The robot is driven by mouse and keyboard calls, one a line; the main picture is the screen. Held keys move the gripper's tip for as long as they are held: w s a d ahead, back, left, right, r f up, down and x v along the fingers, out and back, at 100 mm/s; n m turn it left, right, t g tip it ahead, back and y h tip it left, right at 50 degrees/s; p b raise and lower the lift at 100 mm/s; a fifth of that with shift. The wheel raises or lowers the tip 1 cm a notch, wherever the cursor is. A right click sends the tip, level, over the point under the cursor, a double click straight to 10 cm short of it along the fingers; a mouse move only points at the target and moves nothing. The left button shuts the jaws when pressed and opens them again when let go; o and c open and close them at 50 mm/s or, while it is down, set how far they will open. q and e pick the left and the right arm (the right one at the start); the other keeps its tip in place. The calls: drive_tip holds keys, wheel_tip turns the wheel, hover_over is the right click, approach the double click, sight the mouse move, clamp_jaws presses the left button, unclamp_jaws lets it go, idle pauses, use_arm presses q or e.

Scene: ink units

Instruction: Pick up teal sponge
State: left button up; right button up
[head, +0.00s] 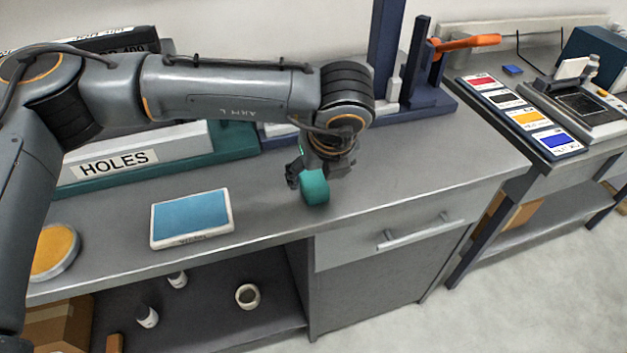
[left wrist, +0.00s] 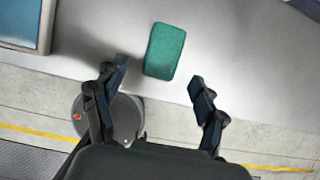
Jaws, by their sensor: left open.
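The teal sponge (head: 316,188) lies on the grey bench top near its front edge, partly covered by my left gripper in the head view. In the left wrist view the whole teal sponge (left wrist: 164,51) shows as a rounded block, just beyond and between the fingertips. My left gripper (head: 305,176) is above the sponge and open. Its fingers (left wrist: 158,73) are apart, with nothing between them. My right gripper is in neither view.
A blue pad in a white frame (head: 192,217) lies left of the sponge, and a round yellow-topped dish (head: 55,250) farther left. A green-based rack labelled HOLES (head: 235,140) stands behind. A drawer (head: 405,235) is below. Bench top right of the sponge is clear.

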sight(316, 183)
use_arm(q)
drive_tip(key=shift+p+x, duration=0.65)
drive_tip(key=shift+x, duration=0.45)
drive_tip(key=x, duration=0.2)
drive_tip(key=shift+w+f, duration=0.2)
drive_tip(key=shift+w, duration=0.1)
drive_tip(key=shift+w+f+p, duration=0.1)
drive_tip(key=shift+f+p, duration=0.2)
drive_tip(key=shift+c, duration=0.2)
drive_tip(key=shift+f, duration=0.1)
drive_tip(key=c, duration=1)
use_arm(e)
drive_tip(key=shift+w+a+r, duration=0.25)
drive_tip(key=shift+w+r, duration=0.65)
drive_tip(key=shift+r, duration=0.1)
